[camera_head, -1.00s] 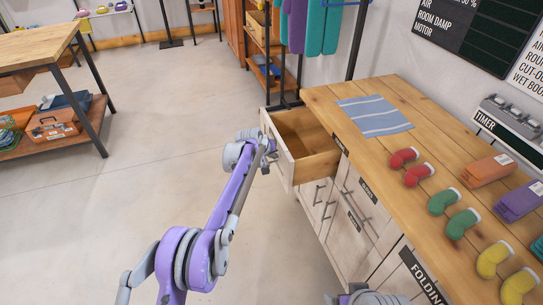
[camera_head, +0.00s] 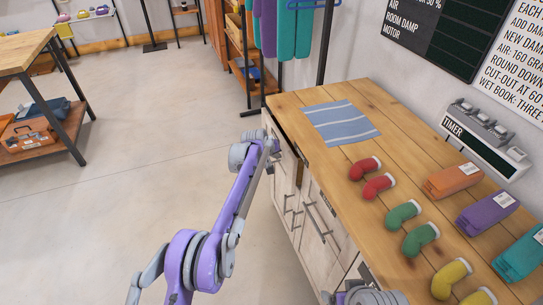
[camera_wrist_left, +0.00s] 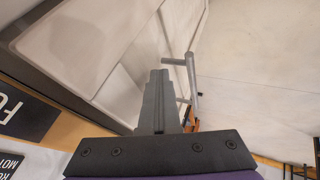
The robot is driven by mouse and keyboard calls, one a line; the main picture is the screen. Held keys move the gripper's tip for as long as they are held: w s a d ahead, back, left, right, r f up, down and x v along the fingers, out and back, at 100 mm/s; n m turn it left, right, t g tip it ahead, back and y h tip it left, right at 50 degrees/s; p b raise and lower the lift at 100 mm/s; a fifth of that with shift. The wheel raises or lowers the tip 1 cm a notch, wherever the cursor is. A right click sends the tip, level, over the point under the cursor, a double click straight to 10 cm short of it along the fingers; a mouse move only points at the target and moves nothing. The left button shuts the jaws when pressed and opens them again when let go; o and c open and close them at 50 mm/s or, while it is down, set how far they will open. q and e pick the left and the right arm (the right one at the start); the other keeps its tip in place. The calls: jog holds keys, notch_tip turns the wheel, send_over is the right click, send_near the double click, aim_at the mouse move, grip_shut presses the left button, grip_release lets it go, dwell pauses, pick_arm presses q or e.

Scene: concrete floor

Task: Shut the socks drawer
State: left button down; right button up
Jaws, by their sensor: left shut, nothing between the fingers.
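The drawer (camera_head: 270,122) at the far end of the wooden counter is nearly shut, with only a narrow dark gap showing along its top. Its name label cannot be read here. My left gripper (camera_head: 274,150) is at the front of this drawer and partly hides it. In the left wrist view its fingers (camera_wrist_left: 159,100) are shut together and empty, close to a pale cabinet front (camera_wrist_left: 100,45) and beside a grey bar handle (camera_wrist_left: 192,75). Whether they touch the front cannot be told. My right gripper does not show.
The counter (camera_head: 330,170) holds a striped blue cloth (camera_head: 341,124), several coloured socks (camera_head: 404,214) and folded packs (camera_head: 455,181). Other handled fronts (camera_head: 318,222) lie nearer below. A clothes rack stands behind. The floor (camera_head: 120,200) to the left is clear.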

aim_at(287, 152)
pick_arm(q)
jog(key=d, duration=0.2)
jog(key=w+d, duration=0.1)
jog(key=shift+w+d, duration=0.1)
jog(key=shift+d, duration=0.3)
jog(key=shift+w+d+r, duration=0.1)
jog(key=shift+d, duration=0.15)
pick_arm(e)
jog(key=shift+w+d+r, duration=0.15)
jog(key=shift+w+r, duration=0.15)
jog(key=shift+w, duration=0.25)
pick_arm(q)
jog(key=shift+d, duration=0.1)
